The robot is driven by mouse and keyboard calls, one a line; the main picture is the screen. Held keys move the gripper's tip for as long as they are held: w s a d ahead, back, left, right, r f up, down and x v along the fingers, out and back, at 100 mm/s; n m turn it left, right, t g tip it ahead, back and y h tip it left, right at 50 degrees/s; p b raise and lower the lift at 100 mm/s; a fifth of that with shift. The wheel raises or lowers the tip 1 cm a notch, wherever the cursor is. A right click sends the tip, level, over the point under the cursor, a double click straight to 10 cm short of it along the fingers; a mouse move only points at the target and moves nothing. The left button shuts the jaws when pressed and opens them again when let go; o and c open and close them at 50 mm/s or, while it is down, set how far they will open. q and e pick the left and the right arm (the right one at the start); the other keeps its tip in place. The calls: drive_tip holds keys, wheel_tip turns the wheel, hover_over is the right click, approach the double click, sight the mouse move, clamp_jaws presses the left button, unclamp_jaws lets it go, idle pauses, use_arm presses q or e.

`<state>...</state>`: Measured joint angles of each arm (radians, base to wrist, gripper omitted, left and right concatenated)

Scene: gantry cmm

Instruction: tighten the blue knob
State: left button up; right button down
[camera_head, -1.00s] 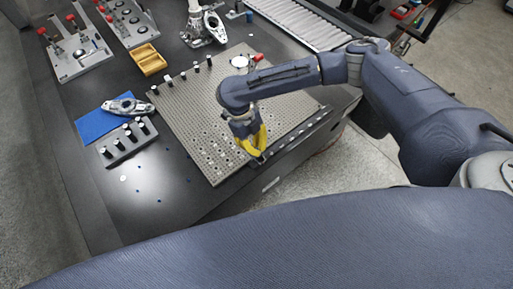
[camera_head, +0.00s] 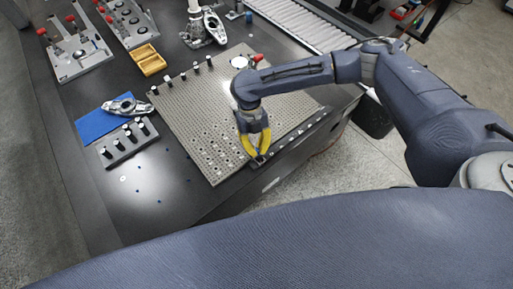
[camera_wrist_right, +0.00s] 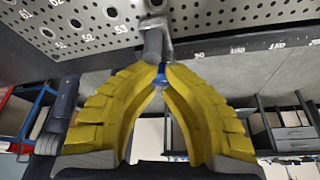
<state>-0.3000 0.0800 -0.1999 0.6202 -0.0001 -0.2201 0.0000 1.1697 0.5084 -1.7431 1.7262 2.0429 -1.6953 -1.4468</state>
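The blue knob (camera_wrist_right: 161,75) shows small in the right wrist view, on a grey metal fitting (camera_wrist_right: 153,42) at the edge of the perforated plate. My right gripper (camera_wrist_right: 161,69) has its two yellow fingers closed in around the knob, with the tips on either side of it and little gap left. In the head view my right gripper (camera_head: 260,156) points down at the plate's near right edge, and its fingers hide the knob there. My left gripper is not in view.
The perforated plate (camera_head: 190,110) lies on the dark table (camera_head: 165,190). A row of black-topped pins (camera_head: 182,75) stands on it. A blue mat (camera_head: 90,126), a pin block (camera_head: 120,152) and a yellow tray (camera_head: 149,63) lie left. A ruler strip (camera_wrist_right: 235,45) runs along the plate's edge.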

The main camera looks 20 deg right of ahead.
drive_tip(key=shift+s+d+f, duration=0.1)
drive_tip(key=shift+s+f, duration=0.1)
drive_tip(key=shift+s, duration=0.15)
drive_tip(key=c, duration=1.2)
unclamp_jaws()
drive_tip(key=shift+w+r, duration=0.1)
drive_tip(key=shift+w, duration=0.05)
drive_tip(key=shift+w+r, duration=0.1)
drive_tip(key=v, duration=1.2)
